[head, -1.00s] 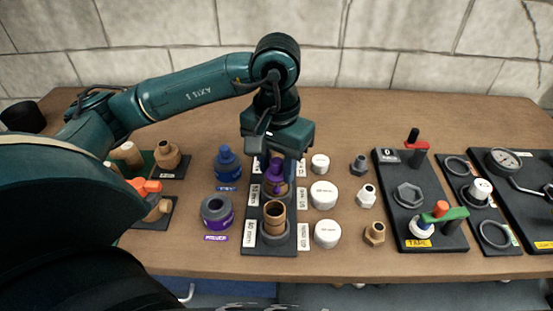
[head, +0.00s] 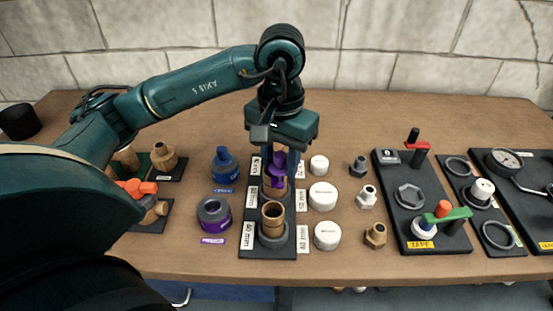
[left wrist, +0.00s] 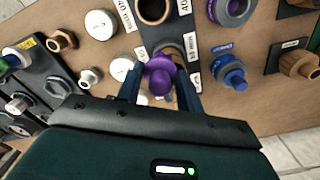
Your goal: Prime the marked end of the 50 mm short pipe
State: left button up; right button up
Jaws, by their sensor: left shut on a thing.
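My left gripper (head: 279,168) points down and is shut on the purple primer dauber (head: 278,162), which also shows between the fingers in the left wrist view (left wrist: 159,76). The dauber is over the top of the tan short pipe (head: 275,186) in the middle of the dark rack (head: 283,248). The fingers and dauber partly hide this pipe, and I cannot tell whether the dauber touches it or how much of its end is purple. The open primer can (head: 213,215), with a purple label, stands left of the rack. My right gripper is not in view.
Another tan pipe (head: 272,219) stands at the rack's front. A blue capped can (head: 225,166) is at the left, and white caps (head: 327,236) line the right. Fittings (head: 375,235) and a dark tool board (head: 440,240) lie farther right. The table's front strip is clear.

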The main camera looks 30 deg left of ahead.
pick_arm(q)
jog(key=shift+w+d, duration=0.1)
jog(key=shift+w+d+b, duration=0.2)
jog(key=shift+b, duration=0.1)
jog(key=shift+w, duration=0.15)
jog(key=shift+w+d+b, duration=0.15)
jog(key=shift+w+b, duration=0.2)
jog(key=shift+w, duration=0.1)
jog(key=shift+w+b, duration=0.35)
